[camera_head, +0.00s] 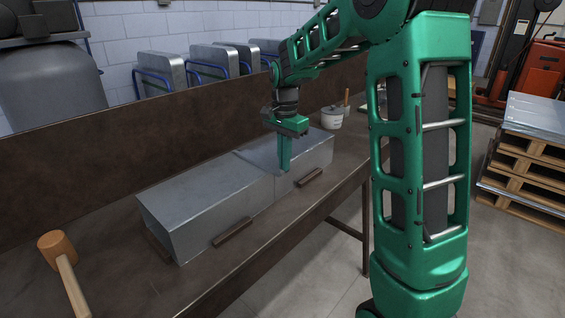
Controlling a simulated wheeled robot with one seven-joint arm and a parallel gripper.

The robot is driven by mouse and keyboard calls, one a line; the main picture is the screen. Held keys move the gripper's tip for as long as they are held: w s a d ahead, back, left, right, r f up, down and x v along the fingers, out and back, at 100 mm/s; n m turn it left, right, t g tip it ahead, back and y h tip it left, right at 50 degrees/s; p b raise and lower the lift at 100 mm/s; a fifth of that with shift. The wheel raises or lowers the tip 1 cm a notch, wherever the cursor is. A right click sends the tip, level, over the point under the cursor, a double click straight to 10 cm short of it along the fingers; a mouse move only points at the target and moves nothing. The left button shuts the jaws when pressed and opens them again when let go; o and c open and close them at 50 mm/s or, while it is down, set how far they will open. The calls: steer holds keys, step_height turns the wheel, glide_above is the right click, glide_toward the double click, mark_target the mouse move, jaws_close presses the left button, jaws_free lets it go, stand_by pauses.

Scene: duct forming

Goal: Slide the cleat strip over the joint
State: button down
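Two grey sheet-metal duct sections lie end to end on the brown workbench: a left section (208,205) and a right section (308,155). Their joint (273,184) shows as a line down the front and across the top. My green gripper (284,168) points down at the joint, near the upper front edge. One finger shows clearly; the other is hidden or lined up behind it, so the opening cannot be judged. I cannot make out a separate cleat strip, and whether the gripper touches the duct is unclear.
Dark bars (232,232) lie along the duct's front. A wooden mallet (62,262) is at the near left of the bench (110,262). A white pot (332,118) stands beyond the duct. A back panel (80,165) rises behind; a pallet stack (525,165) is right.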

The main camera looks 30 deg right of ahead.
steer(key=shift+w+a, duration=0.35)
steer(key=shift+w, duration=0.55)
steer(key=shift+w+a, duration=0.3)
steer(key=shift+w, duration=0.6)
steer(key=shift+w, duration=0.2)
steer(key=c, duration=1.9)
jaws_free()
steer(key=shift+c, duration=0.2)
step_height(320, 180, up, 11)
steer(key=s+d+f+n, duration=0.1)
steer(key=s+d+n, duration=0.15)
steer(key=s, duration=0.65)
steer(key=s+d+f+n, duration=0.1)
steer(key=s+d+f, duration=0.15)
steer(key=s, duration=0.75)
steer(key=s+f+n, duration=0.2)
steer(key=s+f, duration=0.2)
steer(key=s, duration=0.6)
steer(key=s+f+n, duration=0.2)
steer(key=s+f, duration=0.2)
steer(key=s, duration=0.6)
steer(key=shift+d+f, duration=0.25)
steer(key=shift+d, duration=0.1)
